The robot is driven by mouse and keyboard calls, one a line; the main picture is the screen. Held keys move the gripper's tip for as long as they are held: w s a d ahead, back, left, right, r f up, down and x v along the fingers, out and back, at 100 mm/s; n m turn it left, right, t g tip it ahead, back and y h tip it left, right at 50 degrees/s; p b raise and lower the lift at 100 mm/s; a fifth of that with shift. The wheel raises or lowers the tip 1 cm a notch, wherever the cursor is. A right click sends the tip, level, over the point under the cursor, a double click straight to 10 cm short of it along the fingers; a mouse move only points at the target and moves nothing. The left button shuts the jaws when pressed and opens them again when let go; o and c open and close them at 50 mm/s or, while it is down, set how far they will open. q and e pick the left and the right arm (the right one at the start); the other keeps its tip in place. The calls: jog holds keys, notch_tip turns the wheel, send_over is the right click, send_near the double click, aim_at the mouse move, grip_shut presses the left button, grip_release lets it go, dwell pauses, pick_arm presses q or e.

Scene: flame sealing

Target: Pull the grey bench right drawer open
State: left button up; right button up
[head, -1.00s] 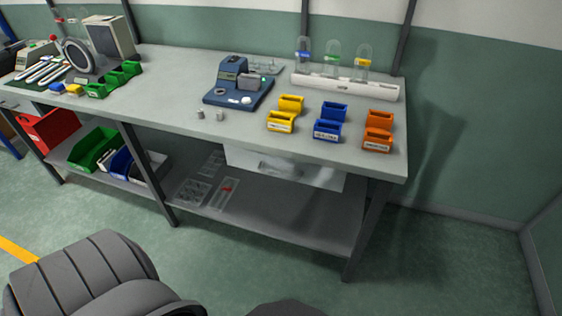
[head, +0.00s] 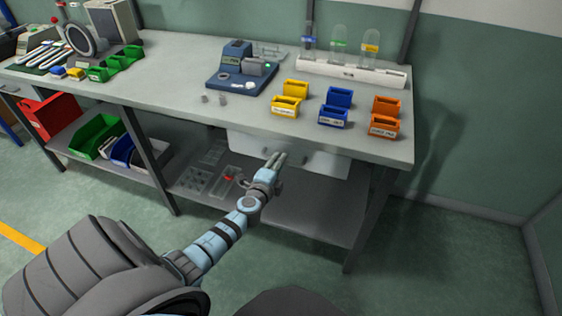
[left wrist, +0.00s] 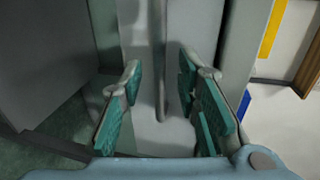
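The grey bench (head: 190,75) runs across the head view. Its right drawer (head: 325,162) has a pale front under the bench top and looks closed. My left gripper (head: 278,160) is in front of the drawer, partly covering its front. In the left wrist view my left gripper (left wrist: 160,75) is open. A thin bar handle (left wrist: 159,60) on the drawer front shows between its two teal-padded fingers, with gaps on both sides. I cannot tell how far the fingertips reach past the bar. My right gripper is in neither view.
On the bench top above the drawer stand yellow (head: 286,105), blue (head: 333,117) and orange (head: 384,127) bins and a blue device (head: 236,80). A lower shelf (head: 310,215) lies beneath, with clear trays (head: 195,182). The floor in front is open.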

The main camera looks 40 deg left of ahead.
pick_arm(q)
jog(key=shift+b+x, duration=0.4)
jog(key=shift+x, duration=0.95)
jog(key=shift+c, duration=0.6)
grip_shut()
